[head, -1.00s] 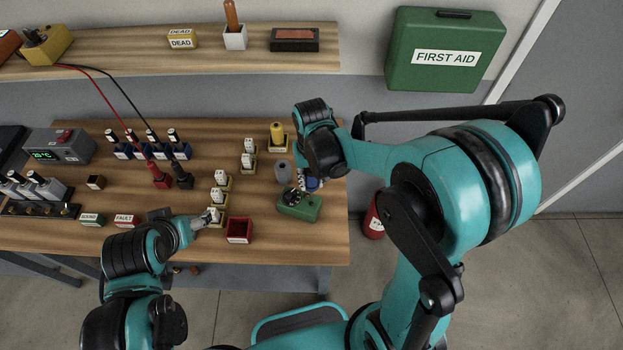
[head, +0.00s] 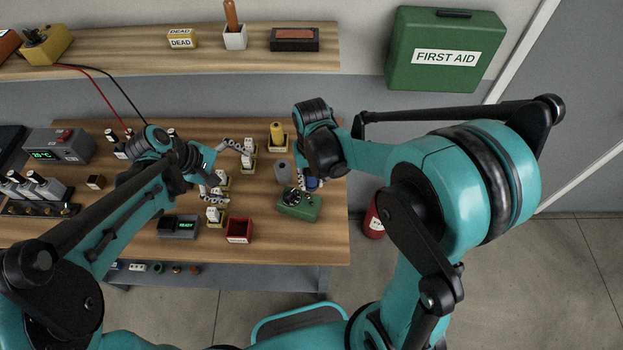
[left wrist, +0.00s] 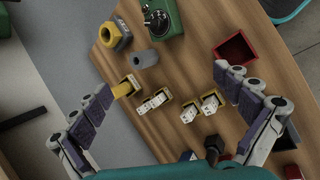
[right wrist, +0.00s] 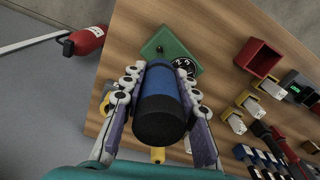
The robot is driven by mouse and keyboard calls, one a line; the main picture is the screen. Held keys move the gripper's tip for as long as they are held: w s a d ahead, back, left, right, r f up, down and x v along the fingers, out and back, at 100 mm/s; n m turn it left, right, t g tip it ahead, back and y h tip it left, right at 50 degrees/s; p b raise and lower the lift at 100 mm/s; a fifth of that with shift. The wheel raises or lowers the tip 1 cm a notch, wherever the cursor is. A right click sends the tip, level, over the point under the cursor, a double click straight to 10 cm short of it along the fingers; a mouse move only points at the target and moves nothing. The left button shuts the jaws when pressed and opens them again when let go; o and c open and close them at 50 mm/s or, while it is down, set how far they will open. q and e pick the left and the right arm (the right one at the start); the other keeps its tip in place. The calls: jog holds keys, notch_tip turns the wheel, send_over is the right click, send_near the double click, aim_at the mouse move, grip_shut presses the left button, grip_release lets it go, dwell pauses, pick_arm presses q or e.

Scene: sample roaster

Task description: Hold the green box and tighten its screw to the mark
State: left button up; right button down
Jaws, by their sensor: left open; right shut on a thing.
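The green box (head: 299,205) lies near the table's right end, with a black dial on its top. The dial also shows on the box in the left wrist view (left wrist: 157,18). My right gripper (head: 306,180) is shut on a blue cylinder with a black end (right wrist: 160,104), which looks like a tool handle. It is just behind and above the box; I cannot tell whether its tip touches. The screw and its mark cannot be made out. My left gripper (head: 226,172) is open and empty, over the white pieces in yellow holders (left wrist: 155,101), left of the box.
A red bin (head: 239,230) stands left of the box, near the front edge. A grey unit with a green display (head: 178,227) sits front left.

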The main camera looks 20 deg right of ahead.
pick_arm(q)
jog(key=w+d+f+n+g+h, duration=0.3)
jog(key=w+d+f+n, duration=0.15)
jog(key=f, duration=0.45)
jog(key=n+g+h, duration=0.1)
jog(key=g+h, duration=0.2)
send_near(296, 204)
jog(key=shift+w+d+f, duration=0.1)
jog(key=shift+w+f, duration=0.2)
jog(key=shift+f, duration=0.25)
jog(key=shift+w+d+f, duration=0.1)
jog(key=shift+w+f, duration=0.2)
jog(key=shift+f, duration=0.2)
jog(key=shift+s+d+f, duration=0.2)
jog(key=shift+d+f, duration=0.1)
jog(key=shift+f, duration=0.05)
jog(key=x, duration=0.9)
jog(key=shift+d+f, duration=0.1)
jog(key=shift+f, duration=0.1)
jog(key=c, duration=1.5)
jog(key=o, duration=1.2)
jog(key=shift+c, duration=0.2)
jog(key=shift+r+b, duration=0.25)
jog(key=shift+b, duration=0.05)
